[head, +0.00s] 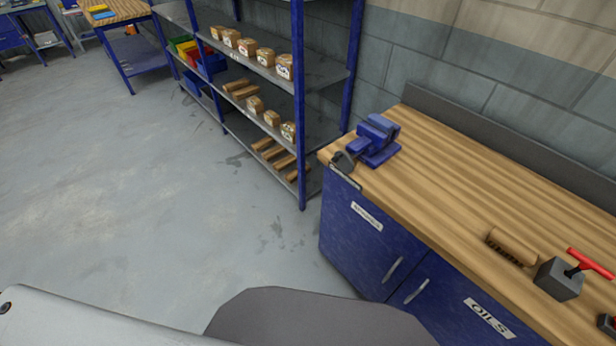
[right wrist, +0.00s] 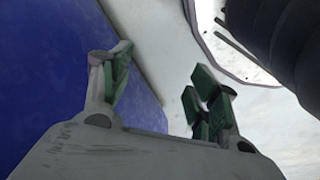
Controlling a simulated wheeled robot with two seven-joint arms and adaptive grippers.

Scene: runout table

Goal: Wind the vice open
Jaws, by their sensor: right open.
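The blue vice (head: 374,142) is mounted at the far left corner of the wooden workbench. Its handle (head: 344,161) shows as a dark grey part at its front, by the bench edge. I cannot tell from here how wide its jaws stand. My right gripper (right wrist: 157,85) shows in the right wrist view with its two green-padded fingers spread apart and nothing between them. A plain blue surface fills the left of that view. Neither gripper shows in the head view, and the vice is not seen in the right wrist view.
The wooden bench (head: 450,165) stands on blue cupboards (head: 365,240). A blue shelf rack (head: 300,100) stands left of the bench. The grey floor (head: 130,190) is clear.

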